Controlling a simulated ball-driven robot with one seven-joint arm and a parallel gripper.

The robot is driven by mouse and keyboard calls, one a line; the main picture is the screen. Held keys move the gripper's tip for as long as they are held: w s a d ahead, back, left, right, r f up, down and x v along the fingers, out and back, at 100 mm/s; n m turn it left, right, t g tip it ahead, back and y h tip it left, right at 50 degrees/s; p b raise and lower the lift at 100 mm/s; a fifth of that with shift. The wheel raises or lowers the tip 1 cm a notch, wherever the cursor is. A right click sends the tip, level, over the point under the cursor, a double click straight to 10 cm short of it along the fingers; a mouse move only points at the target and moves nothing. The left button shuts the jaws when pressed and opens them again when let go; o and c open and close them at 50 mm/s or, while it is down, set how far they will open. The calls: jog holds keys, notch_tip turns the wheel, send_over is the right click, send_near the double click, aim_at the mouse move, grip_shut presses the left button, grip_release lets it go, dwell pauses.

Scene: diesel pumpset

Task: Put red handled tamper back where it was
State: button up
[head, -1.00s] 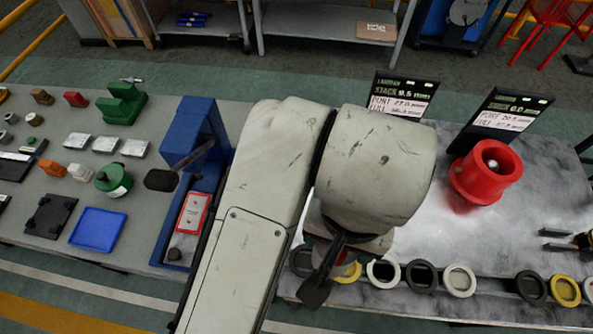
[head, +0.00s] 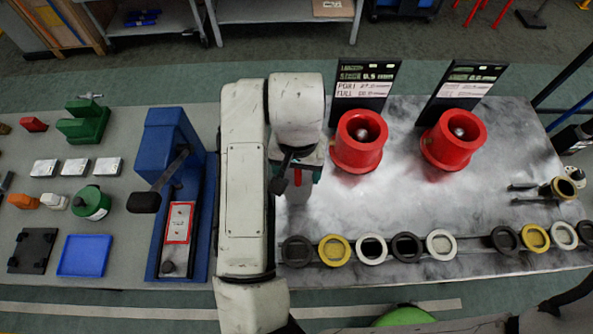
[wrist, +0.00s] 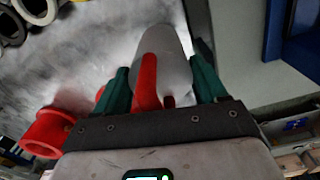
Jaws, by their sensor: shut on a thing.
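In the wrist view the red-handled tamper (wrist: 147,82) sits between the green fingers of my gripper (wrist: 163,85). The red handle is between the fingers, with a smooth grey rounded body beyond it. My gripper (head: 298,165) is shut on the tamper. In the head view it is over the left end of the grey marbled tabletop, left of the red cups.
Two red flanged cups (head: 358,150) (head: 453,150) stand in front of black display boards (head: 363,90). Several rings (head: 372,249) line the front edge. A blue lever press (head: 172,150) stands left of my arm. The marbled surface right of the cups is mostly clear.

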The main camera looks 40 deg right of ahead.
jog(key=shift+w+d+f, duration=0.15)
jog(key=shift+w+f, duration=0.1)
jog(key=shift+f, duration=0.1)
jog(key=shift+w+f, duration=0.1)
jog(key=shift+f, duration=1.5)
jog(key=shift+f, duration=0.15)
jog(key=o, duration=1.7)
notch_tip(320, 180, up, 12)
jog(key=shift+r, duration=0.15)
